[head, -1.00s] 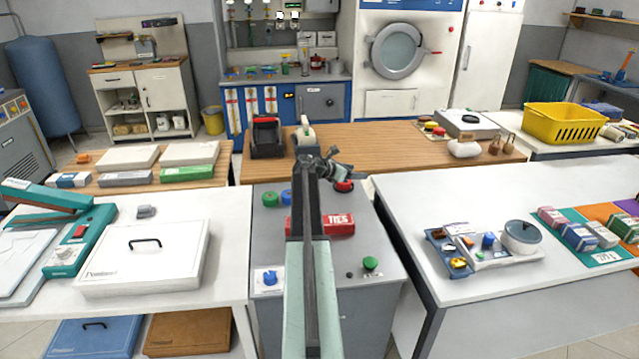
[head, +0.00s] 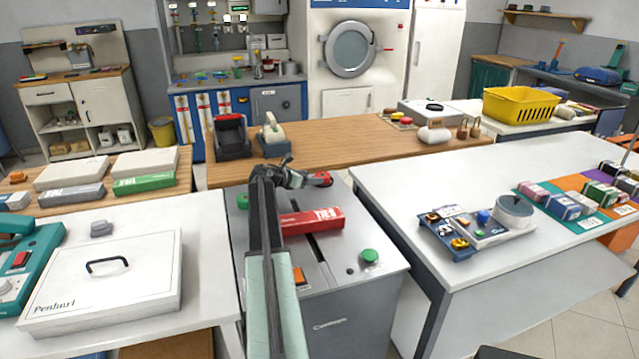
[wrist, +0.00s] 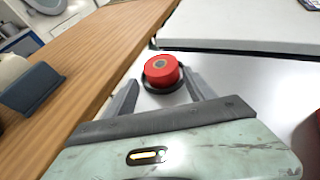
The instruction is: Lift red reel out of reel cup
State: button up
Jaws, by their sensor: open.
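The red reel (wrist: 162,69) has a grey hub and sits in a dark round reel cup (wrist: 150,99), whose rim shows below and around it in the wrist view. My gripper (wrist: 160,79) is open, with one finger on each side of the reel. I cannot tell whether the fingers touch it. In the head view the red reel (head: 323,179) shows small at the end of my gripper (head: 310,181), above the grey cabinet's far right part. The cup is mostly hidden there.
A red box labelled TIES (head: 312,221) lies on the grey cabinet (head: 345,290), near a green button (head: 369,257). A wooden counter (head: 350,150) runs behind, with a tape dispenser (head: 272,135) on it. A white table (head: 440,185) stands to the right.

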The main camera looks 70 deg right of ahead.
aim_at(321, 176)
jog(key=b+x, duration=0.1)
jog(key=x, duration=0.4)
jog(key=shift+s+d+r, duration=0.15)
jog(key=shift+s, duration=0.05)
jog(key=c, duration=1.1)
jog(key=shift+o, duration=0.2)
jog(key=shift+r, duration=0.1)
jog(key=shift+r, duration=0.1)
